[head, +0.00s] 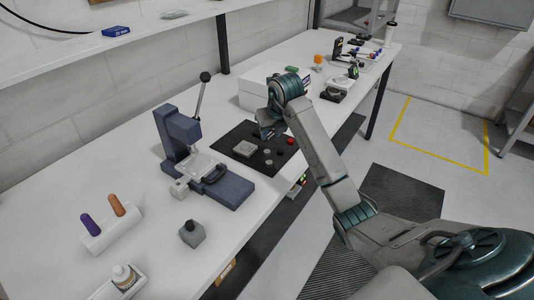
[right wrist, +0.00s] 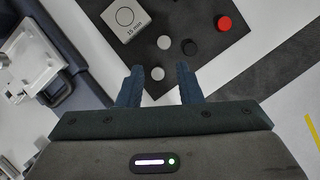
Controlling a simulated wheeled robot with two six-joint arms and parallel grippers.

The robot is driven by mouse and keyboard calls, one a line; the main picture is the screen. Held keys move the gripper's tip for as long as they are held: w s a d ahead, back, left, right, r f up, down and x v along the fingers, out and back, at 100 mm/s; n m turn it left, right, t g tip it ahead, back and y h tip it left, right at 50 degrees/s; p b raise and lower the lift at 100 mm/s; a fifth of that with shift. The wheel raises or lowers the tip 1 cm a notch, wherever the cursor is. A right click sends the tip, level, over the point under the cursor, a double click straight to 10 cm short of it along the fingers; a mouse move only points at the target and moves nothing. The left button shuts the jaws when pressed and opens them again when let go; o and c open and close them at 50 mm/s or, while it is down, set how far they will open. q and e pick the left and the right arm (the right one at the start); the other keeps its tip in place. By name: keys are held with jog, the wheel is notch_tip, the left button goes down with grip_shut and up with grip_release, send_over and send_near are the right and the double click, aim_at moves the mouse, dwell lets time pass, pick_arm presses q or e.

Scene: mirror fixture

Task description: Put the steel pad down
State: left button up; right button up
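Two small light grey discs lie on the black mat (head: 228,138); one (right wrist: 164,42) is farther out and the other (right wrist: 157,73) shows between my right fingertips in the right wrist view. Either could be the steel pad; I cannot tell which. A black disc (right wrist: 190,47) and a red disc (right wrist: 224,23) lie beside them. My left gripper is not in view.
A blue-grey lever press fixture (head: 172,135) stands left of the mat. A white box (head: 254,92) is behind it.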

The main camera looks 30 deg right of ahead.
jog(key=p, duration=0.1)
send_near(267, 152)
jog(key=x, duration=0.2)
jog(key=shift+w+f, duration=0.25)
jog(key=shift+f, duration=0.05)
jog(key=p+x, duration=0.3)
jog(key=x, duration=0.1)
jog(key=shift+w+d+f, duration=0.1)
jog(key=shift+w+f, duration=0.05)
jog(key=shift+f, duration=0.25)
jog(key=shift+w+f, duration=0.1)
jog(key=shift+f, duration=0.2)
grip_shut()
